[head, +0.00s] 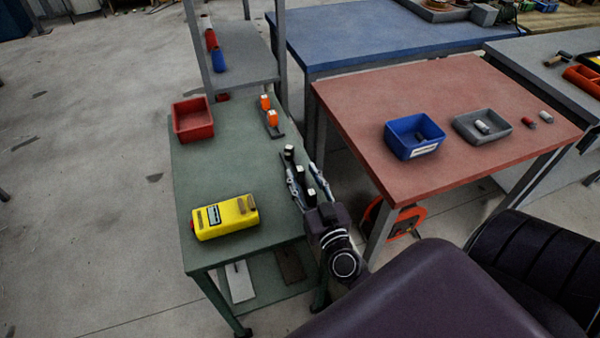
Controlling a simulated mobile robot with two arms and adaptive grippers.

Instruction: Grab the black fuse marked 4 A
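Several black fuses with pale tops, one of them a black fuse (288,152), stand in a row along the right edge of the green bench (215,165). The markings are too small to read, so I cannot tell which is 4 A. My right gripper (301,168) is at this row, coming in from the lower right. Its two fingers are spread, one on each side of the row, with black fuses showing between them. I cannot tell whether a finger touches a fuse. The fuse holder beneath is mostly hidden. My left gripper is not in view.
Two orange fuses (271,117) stand on a dark strip farther back. A red bin (193,119) and a yellow device (225,217) are on the green bench. The red table (440,100) at right holds a blue bin (413,135) and a grey tray (462,129). The green bench's middle is clear.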

